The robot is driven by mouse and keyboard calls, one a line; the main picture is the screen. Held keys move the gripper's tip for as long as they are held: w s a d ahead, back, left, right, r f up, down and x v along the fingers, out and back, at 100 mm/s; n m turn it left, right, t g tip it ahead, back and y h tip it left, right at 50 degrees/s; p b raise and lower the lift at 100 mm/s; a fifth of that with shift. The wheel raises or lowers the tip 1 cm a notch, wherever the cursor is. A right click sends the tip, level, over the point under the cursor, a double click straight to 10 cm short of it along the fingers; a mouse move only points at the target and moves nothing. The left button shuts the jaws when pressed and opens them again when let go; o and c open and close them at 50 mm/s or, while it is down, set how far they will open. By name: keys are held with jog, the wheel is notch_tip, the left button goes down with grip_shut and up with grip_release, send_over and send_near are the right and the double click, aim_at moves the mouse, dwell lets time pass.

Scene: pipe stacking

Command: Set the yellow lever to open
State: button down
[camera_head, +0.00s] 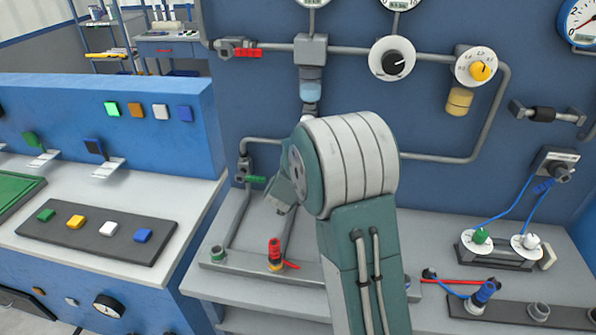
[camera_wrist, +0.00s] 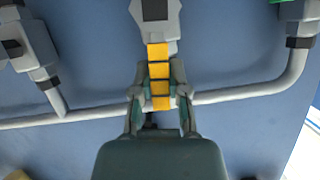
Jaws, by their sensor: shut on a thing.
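The yellow lever (camera_wrist: 159,70) shows in the wrist view as a yellow strip with dark bands. It hangs down from a grey valve body (camera_wrist: 155,22) mounted on a pipe on the blue wall. My gripper (camera_wrist: 160,84) is shut on the lever, one finger on each side. The tip of the lever reaches down between the fingers. In the head view my arm covers the yellow lever and its valve, and the fingers cannot be made out.
In the head view, a red-handled valve (camera_head: 248,53) and a green-handled valve (camera_head: 252,179) sit left of my arm. Gauges and dials (camera_head: 391,59) are above. A red fitting (camera_head: 275,252) stands on the bench. A blue console (camera_head: 110,115) is at left.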

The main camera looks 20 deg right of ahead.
jog(key=shift+w+a+f+n, duration=0.1)
jog(key=shift+a+f+n, duration=0.15)
jog(key=shift+a+n, duration=0.2)
dwell(0.4)
jog(key=c, duration=0.6)
grip_release()
jog(key=shift+w, duration=0.1)
jog(key=shift+r, duration=0.1)
jog(key=shift+r, duration=0.1)
jog(key=shift+s+a+r, duration=0.15)
jog(key=shift+s, duration=0.05)
jog(key=v, duration=1.1)
jog(key=shift+a, duration=0.4)
